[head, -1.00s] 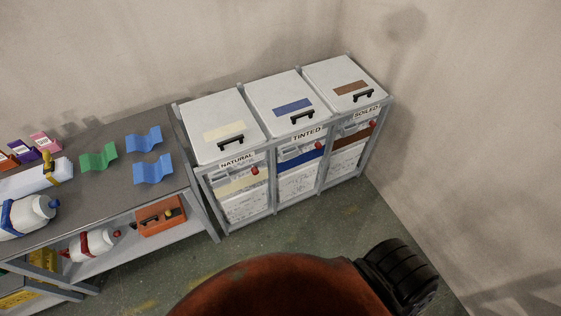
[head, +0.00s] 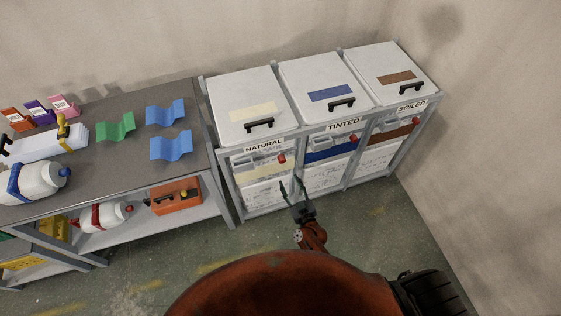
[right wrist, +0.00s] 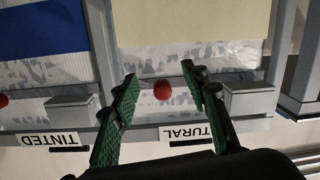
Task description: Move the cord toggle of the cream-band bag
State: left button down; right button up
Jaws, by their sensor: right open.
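The cream-band bag (head: 262,173) hangs in the left bin, labelled NATURAL. Its cream band also shows in the right wrist view (right wrist: 195,22). The red cord toggle (head: 282,159) sits at the bag's upper right front. In the right wrist view the toggle (right wrist: 162,90) appears between my two green-padded fingers, with a gap on both sides. My right gripper (head: 291,183) is open and empty, just in front of and below the toggle in the head view. How far its fingers are from the toggle in depth is hard to tell. My left gripper is not in view.
The TINTED bin (head: 325,77) and SOILED bin (head: 392,64) stand to the right, each with its own red toggle. Grey frame posts (head: 233,190) border the bags. A workbench (head: 110,155) with sheets and bottles stands left. The floor in front is open.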

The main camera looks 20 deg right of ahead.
aim_at(283, 162)
jog(key=shift+t+h, duration=0.3)
jog(key=shift+t, duration=0.3)
jog(key=w+r, duration=0.2)
jog(key=r, duration=0.1)
jog(key=w+r, duration=0.1)
jog(key=r, duration=0.1)
jog(key=shift+w+a+b, duration=0.25)
jog(key=shift+b, duration=0.05)
jog(key=w+b, duration=0.1)
jog(key=w, duration=0.4)
jog(key=shift+w+a+f, duration=0.1)
jog(key=shift+w, duration=0.8)
jog(key=shift+c, duration=0.8)
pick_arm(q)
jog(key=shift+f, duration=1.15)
pick_arm(e)
grip_shut()
